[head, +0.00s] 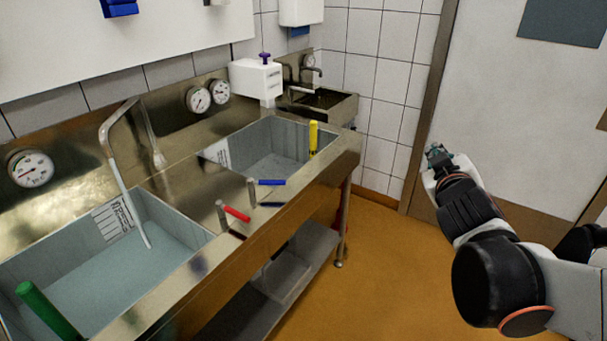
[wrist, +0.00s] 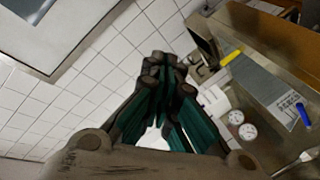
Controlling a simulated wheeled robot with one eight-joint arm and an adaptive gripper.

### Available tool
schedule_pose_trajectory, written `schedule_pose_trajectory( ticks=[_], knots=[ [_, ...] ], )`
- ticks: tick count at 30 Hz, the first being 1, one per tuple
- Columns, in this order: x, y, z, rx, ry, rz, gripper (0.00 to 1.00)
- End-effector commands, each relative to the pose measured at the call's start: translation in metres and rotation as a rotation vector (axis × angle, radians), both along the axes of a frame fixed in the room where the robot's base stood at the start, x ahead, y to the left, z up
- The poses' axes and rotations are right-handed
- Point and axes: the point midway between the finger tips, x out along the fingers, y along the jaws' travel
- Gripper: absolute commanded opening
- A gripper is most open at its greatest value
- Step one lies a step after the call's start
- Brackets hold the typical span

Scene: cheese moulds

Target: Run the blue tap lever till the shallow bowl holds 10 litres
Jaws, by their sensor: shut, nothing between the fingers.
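The blue tap lever (head: 270,182) sits on a short post on the steel sink's front ledge, beside a red lever (head: 236,213). It also shows in the wrist view (wrist: 304,113). Two bowls are sunk in the unit: a near left bowl (head: 185,215) and a far right bowl (head: 225,142), each with a scale label on its wall. I cannot tell which is shallower. A bent spout (head: 108,125) reaches over the left bowl, whose bottom looks bluish. Water level is unreadable. My gripper (head: 437,152) is shut and empty, right of the sink and well apart from the levers; the wrist view shows its fingers (wrist: 165,68).
A green handle (head: 46,309) stands in the left bowl and a yellow one (head: 313,137) in the right bowl. Dial gauges (head: 30,167) line the backsplash. A small basin (head: 325,102) stands in the far corner. The orange floor (head: 385,270) right of the sink is clear.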

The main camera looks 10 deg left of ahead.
Motion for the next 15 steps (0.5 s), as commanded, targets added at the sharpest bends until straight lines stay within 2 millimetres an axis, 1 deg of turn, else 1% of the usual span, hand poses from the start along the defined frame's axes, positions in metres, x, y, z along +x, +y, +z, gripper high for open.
schedule_pose_trajectory(
  ticks=[1, 3, 5, 8, 9, 11, 12, 14, 15],
  knots=[
    [0.014, 0.016, 0.004, -0.040, -0.041, 0.047, 0.00],
    [0.027, 0.037, 0.006, -0.095, -0.098, 0.112, 0.00],
    [0.037, 0.057, 0.006, -0.142, -0.143, 0.172, 0.00],
    [0.050, 0.093, 0.000, -0.221, -0.211, 0.277, 0.00],
    [0.053, 0.108, -0.004, -0.252, -0.235, 0.323, 0.00],
    [0.056, 0.131, -0.012, -0.299, -0.270, 0.391, 0.00],
    [0.057, 0.146, -0.019, -0.330, -0.291, 0.438, 0.00],
    [0.057, 0.169, -0.032, -0.375, -0.319, 0.512, 0.00],
    [0.055, 0.185, -0.042, -0.406, -0.336, 0.562, 0.00]
  ],
)
